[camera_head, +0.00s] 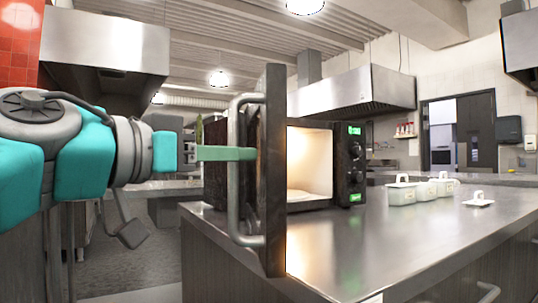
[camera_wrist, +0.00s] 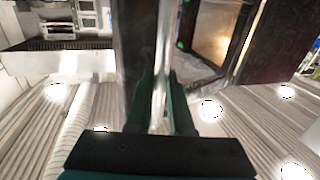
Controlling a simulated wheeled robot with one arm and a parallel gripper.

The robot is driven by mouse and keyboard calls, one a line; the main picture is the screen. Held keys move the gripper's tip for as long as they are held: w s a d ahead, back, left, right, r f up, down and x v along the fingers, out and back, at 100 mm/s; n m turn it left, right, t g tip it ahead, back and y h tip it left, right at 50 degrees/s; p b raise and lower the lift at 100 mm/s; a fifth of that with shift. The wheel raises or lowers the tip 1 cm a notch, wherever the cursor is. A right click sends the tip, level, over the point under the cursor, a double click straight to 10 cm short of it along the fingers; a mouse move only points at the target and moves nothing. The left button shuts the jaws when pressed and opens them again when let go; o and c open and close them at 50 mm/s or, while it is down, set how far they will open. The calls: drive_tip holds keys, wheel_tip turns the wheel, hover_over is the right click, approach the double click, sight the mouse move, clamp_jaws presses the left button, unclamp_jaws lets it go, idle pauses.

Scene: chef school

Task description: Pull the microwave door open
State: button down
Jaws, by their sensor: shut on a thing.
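The microwave (camera_head: 343,150) is a dark, worn box on the steel counter, with a lit cream interior and green displays on its right side. Its door (camera_head: 275,190) stands open, swung out toward me and seen nearly edge-on. A long grey bar handle (camera_head: 234,205) runs upright along the door's outer face. My gripper (camera_head: 246,153) reaches in from the left with its green fingers at the handle. In the wrist view, the fingers (camera_wrist: 163,105) are shut around the handle bar (camera_wrist: 161,75), and the lit microwave interior (camera_wrist: 215,40) shows beyond the door.
The steel counter (camera_head: 420,225) extends right and toward me. Several white lidded containers (camera_head: 402,192) stand on it right of the microwave, with a loose lid (camera_head: 478,200) nearby. A range hood (camera_head: 352,88) hangs behind. Open floor (camera_head: 140,255) lies left of the counter.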

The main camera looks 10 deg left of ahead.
drive_tip(key=shift+w+f, duration=0.1)
drive_tip(key=shift+f, duration=0.1)
drive_tip(key=c, duration=1.2)
unclamp_jaws()
drive_tip(key=shift+a, duration=0.1)
drive_tip(key=o, duration=0.4)
drive_tip(key=shift+r, duration=0.1)
